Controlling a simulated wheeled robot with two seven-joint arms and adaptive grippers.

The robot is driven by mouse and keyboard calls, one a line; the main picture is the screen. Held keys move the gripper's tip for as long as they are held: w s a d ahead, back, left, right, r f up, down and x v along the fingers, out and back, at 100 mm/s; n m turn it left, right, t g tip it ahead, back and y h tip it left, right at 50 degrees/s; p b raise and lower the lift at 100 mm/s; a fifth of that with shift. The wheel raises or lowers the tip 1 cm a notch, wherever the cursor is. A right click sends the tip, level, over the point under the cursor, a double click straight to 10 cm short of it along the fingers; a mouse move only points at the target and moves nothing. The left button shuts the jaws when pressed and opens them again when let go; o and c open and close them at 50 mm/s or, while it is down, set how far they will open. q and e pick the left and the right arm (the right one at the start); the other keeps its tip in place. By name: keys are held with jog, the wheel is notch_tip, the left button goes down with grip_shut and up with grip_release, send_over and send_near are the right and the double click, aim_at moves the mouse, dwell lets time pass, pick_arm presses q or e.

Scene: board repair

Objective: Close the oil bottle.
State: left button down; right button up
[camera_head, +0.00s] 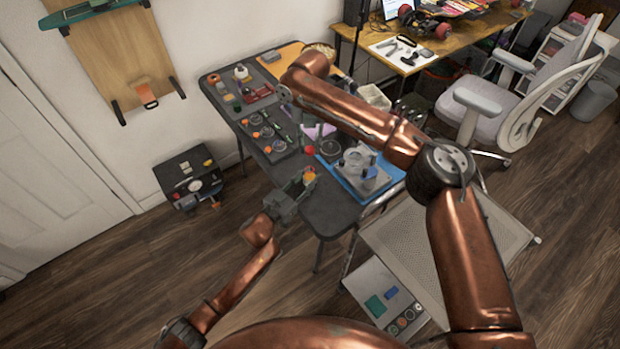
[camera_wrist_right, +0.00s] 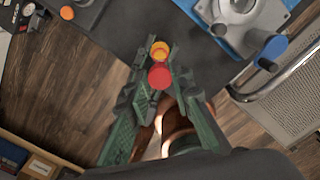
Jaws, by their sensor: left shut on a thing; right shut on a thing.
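The oil bottle (camera_head: 310,174), orange-yellow, is held near the table's front edge by my left gripper (camera_head: 302,184), which is shut on it. A red cap (camera_head: 309,150) shows just above the bottle in the head view, with a small gap between them. In the right wrist view the cap (camera_wrist_right: 160,76) sits between the fingers of my right gripper (camera_wrist_right: 161,80), which is shut on it. The bottle's top (camera_wrist_right: 160,49) shows just beyond the cap there. My right gripper is hard to make out in the head view.
The dark table (camera_head: 335,215) holds dials and small parts on the left and a blue mat (camera_head: 394,177) with a grey metal housing (camera_head: 357,172) on the right. A mesh-topped cart (camera_head: 425,235) stands at the right.

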jog(key=shift+f, duration=2.5)
jog(key=shift+f, duration=0.1)
jog(key=shift+f, duration=0.8)
jog(key=shift+f, duration=0.55)
